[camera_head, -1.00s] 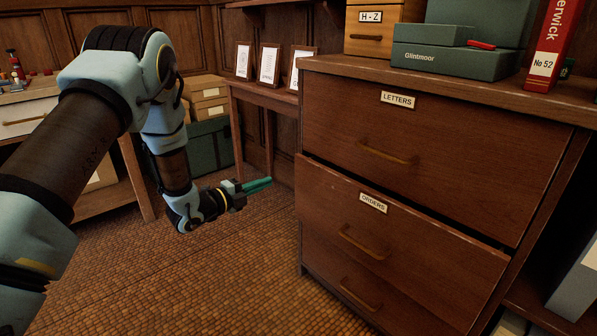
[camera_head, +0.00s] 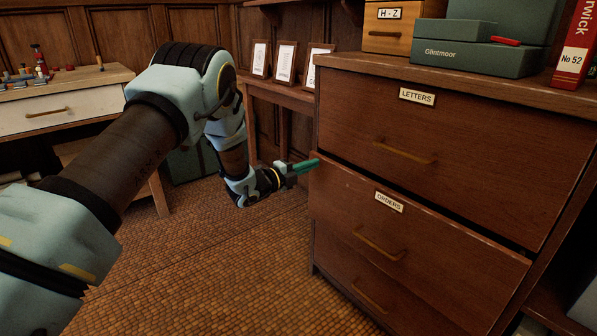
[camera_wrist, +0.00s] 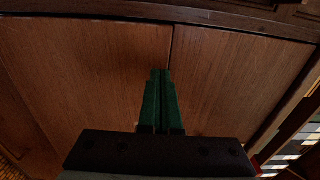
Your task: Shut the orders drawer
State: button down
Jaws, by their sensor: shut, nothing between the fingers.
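The orders drawer (camera_head: 335,205) is the brown wooden drawer with a brass handle and a white ORDERS label (camera_head: 389,202), below the letters drawer (camera_head: 370,125). In the head view its front stands out a little from the cabinet, showing its top edge. My gripper (camera_head: 306,166) is shut and empty, its green fingers at the upper left edge of the orders drawer. In the wrist view the closed fingers (camera_wrist: 161,85) point at brown wood panels beside a thin dark seam. I cannot tell whether the tips touch the wood.
Below the orders drawer is another drawer with a brass handle (camera_head: 368,296). Green boxes (camera_head: 450,59) and a red binder (camera_head: 575,50) stand on the cabinet top. Framed cards (camera_head: 286,62) stand on a side table behind my gripper. The tiled floor (camera_head: 200,270) left of the cabinet is clear.

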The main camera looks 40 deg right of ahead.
aim_at(321, 160)
jog(key=shift+d, duration=0.5)
jog(key=shift+s+d+r+b, duration=0.1)
jog(key=shift+d+b, duration=0.45)
jog(key=shift+d, duration=0.55)
jog(key=shift+s+d+r+b, duration=0.1)
jog(key=shift+d+b, duration=0.45)
jog(key=shift+d, duration=0.5)
